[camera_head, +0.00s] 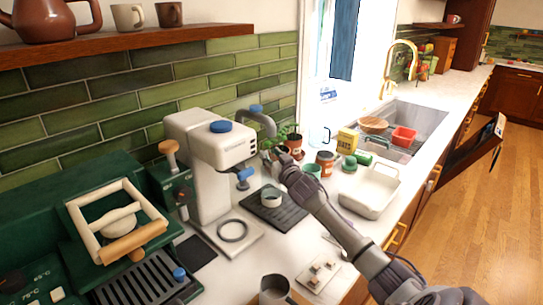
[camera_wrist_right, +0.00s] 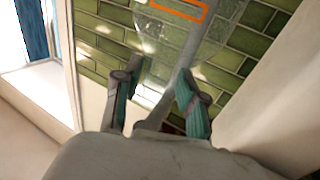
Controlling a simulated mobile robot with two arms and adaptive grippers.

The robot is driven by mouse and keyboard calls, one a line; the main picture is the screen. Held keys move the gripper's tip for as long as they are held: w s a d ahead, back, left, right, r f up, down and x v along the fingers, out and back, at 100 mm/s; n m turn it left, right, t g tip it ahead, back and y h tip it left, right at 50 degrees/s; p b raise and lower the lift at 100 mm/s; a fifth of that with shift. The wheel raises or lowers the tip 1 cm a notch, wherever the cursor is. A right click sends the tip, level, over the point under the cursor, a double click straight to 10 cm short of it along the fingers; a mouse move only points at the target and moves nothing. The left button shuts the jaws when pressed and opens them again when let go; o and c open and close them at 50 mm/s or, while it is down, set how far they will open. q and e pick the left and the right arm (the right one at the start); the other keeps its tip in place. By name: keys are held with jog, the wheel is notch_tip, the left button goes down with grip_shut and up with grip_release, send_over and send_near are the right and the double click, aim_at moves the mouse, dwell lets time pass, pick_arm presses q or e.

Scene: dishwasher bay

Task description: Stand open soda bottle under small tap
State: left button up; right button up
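The small grey curved tap (camera_head: 264,120) with a blue cap stands at the back wall, just right of the white coffee machine. My right gripper (camera_head: 284,165) is on the right of the machine, below the tap and in front of the potted plants. In the right wrist view its two teal-padded fingers (camera_wrist_right: 161,72) stand apart. A clear, bottle-like thing (camera_wrist_right: 160,32) with an orange-framed label (camera_wrist_right: 180,9) shows beyond the fingertips, and I see no firm contact with it. A grey bar runs behind the fingers. I cannot make out the soda bottle in the head view. My left gripper is out of view.
The white coffee machine (camera_head: 205,140) is close on the left. A dark drip mat (camera_head: 285,215) bears a small pale cup (camera_head: 271,197). Jars, a yellow box (camera_head: 347,141) and a white dish (camera_head: 369,192) crowd the counter right of my arm. The sink (camera_head: 418,122) lies farther back.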

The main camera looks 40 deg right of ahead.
jog(key=shift+o, duration=0.7)
jog(key=shift+r, duration=0.25)
jog(key=b+v, duration=0.2)
jog(key=v, duration=1)
